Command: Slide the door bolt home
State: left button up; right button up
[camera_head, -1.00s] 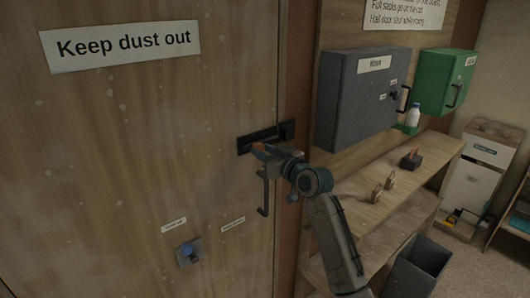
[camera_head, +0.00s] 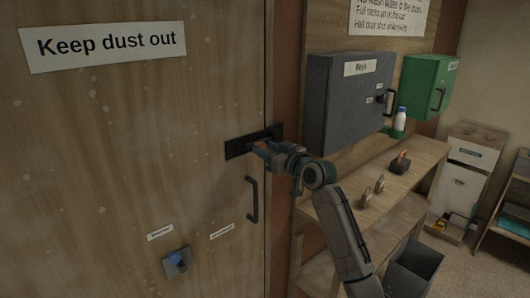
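The wooden door (camera_head: 120,150) fills the left of the head view. The dark door bolt (camera_head: 240,146) sits on the door near its right edge, and its plate reaches towards the frame. My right gripper (camera_head: 262,147) is at the bolt, in front of its right part. Its fingertips overlap the bolt, and an orange-brown part shows there. Whether the fingers are closed on the bolt's knob is too small to tell. A dark door handle (camera_head: 252,200) is below the bolt. My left gripper is out of view.
A grey key cabinet (camera_head: 345,105) and a green box (camera_head: 427,85) hang right of the door. Below is a wooden shelf (camera_head: 385,180) with padlocks. A dark bin (camera_head: 412,270) stands on the floor. A small blue-knobbed fitting (camera_head: 176,261) is low on the door.

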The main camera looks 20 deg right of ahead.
jog(key=shift+o, duration=0.7)
jog(key=shift+d+f, duration=0.15)
jog(key=shift+s, duration=0.2)
jog(key=b+v, duration=0.3)
jog(key=v, duration=0.7)
jog(key=shift+s+b, duration=0.15)
jog(key=shift+b, duration=0.25)
jog(key=shift+d, duration=0.15)
